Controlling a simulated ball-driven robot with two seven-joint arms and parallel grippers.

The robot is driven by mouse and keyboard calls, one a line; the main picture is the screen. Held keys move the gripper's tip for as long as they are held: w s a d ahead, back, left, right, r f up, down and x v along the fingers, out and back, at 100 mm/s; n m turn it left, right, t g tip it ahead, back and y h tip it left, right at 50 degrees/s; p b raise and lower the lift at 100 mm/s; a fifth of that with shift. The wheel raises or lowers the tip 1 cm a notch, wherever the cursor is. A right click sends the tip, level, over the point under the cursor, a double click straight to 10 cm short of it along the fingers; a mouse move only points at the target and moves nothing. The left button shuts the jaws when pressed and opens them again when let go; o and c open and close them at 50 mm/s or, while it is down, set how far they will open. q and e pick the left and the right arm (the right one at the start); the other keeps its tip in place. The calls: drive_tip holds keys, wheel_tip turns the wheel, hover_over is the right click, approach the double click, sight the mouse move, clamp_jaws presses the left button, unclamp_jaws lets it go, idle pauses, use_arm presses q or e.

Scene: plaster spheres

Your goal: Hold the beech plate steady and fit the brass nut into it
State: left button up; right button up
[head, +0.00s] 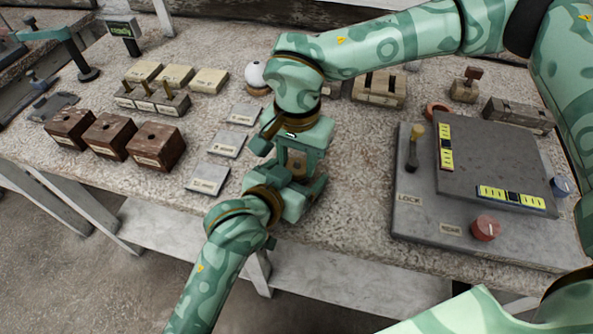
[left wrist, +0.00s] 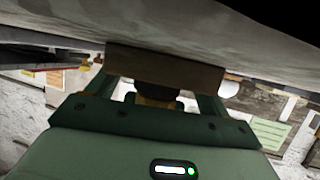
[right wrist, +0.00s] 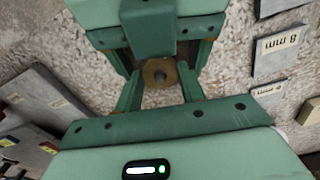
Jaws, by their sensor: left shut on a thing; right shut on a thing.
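The beech plate (head: 297,160) shows as a small brown piece between my two grippers in the head view. In the left wrist view it is a brown board (left wrist: 165,66) across the fingertips. My left gripper (head: 298,188), from the lower left, is shut on it. My right gripper (head: 300,143) comes from above and is shut on the brass nut. In the right wrist view the nut (right wrist: 160,72) is a round brass disc with a grey centre, between the fingertips. My left gripper (right wrist: 155,40) lies just beyond it. Whether nut and plate touch is hidden.
Labelled grey plates (head: 209,178) lie left of the grippers, with brown blocks (head: 155,146) further left. A grey fixture (head: 410,214) with a red knob (head: 485,228) stands right. A white sphere (head: 255,74) sits behind. Speckled bench top (head: 350,190) is clear between grippers and fixture.

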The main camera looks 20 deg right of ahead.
drive_tip(key=m, duration=1.2)
drive_tip(key=o, duration=1.2)
drive_tip(key=shift+c, duration=0.2)
drive_tip(key=shift+s, duration=0.15)
drive_tip(key=shift+a, duration=0.1)
drive_tip(key=shift+s, duration=0.1)
drive_tip(key=c, duration=0.3)
